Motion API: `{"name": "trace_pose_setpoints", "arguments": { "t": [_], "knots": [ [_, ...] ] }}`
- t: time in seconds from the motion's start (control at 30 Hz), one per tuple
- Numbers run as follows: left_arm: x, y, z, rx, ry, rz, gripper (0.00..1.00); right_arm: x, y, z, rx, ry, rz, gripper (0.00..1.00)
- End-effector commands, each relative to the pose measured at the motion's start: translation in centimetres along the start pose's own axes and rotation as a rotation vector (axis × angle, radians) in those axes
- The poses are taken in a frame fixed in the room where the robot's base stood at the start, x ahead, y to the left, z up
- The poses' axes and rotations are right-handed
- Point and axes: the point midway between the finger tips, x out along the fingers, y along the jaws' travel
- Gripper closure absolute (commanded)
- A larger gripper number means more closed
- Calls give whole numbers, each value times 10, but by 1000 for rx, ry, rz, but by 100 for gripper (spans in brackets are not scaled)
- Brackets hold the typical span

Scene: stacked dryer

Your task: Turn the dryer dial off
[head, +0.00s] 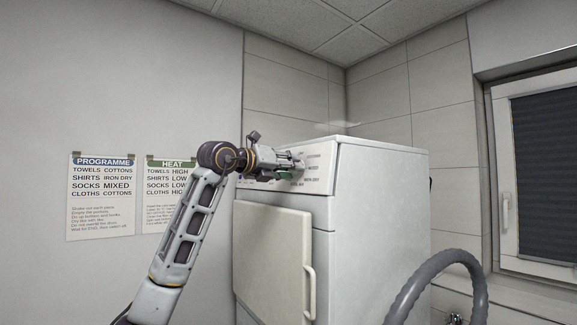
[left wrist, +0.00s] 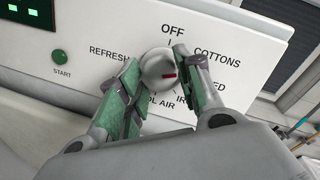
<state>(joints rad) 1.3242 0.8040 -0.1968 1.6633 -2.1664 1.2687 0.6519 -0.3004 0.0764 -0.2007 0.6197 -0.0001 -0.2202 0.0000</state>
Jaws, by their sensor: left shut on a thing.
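The dryer (head: 380,190) stands in the corner, with its control panel along the top front. In the left wrist view the round white dial (left wrist: 153,66) has a red mark pointing right, roughly toward the partly hidden label ending in "ED". The OFF label (left wrist: 173,29) is above the dial, COTTONS is at upper right and REFRESH at left. My left gripper (head: 297,165) is at the panel; in the left wrist view its green-padded fingers (left wrist: 156,62) are on either side of the dial, shut on it. Its fingers cover parts of the lower labels. My right gripper is not in view.
A green start button (left wrist: 59,56) and a lit display (left wrist: 27,9) are left of the dial. The white dryer door (head: 270,260) with its handle is below the panel. A grey hose (head: 435,262) curves at front right. Two wall posters (head: 102,195) hang at left.

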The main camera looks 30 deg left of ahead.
Motion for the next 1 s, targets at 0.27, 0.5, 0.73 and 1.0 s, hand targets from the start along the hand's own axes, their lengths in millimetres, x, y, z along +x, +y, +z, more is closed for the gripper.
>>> {"name": "trace_pose_setpoints", "arguments": {
  "t": [0.27,0.5,0.73,1.0],
  "knots": [
    [0,-1,2,-179,14,36,89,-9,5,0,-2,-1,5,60],
    [0,-1,2,-344,30,67,89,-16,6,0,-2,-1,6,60],
    [0,-2,4,-511,43,98,89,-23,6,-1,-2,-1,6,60],
    [0,-2,4,-714,61,137,89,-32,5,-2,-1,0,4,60]
  ]
}}
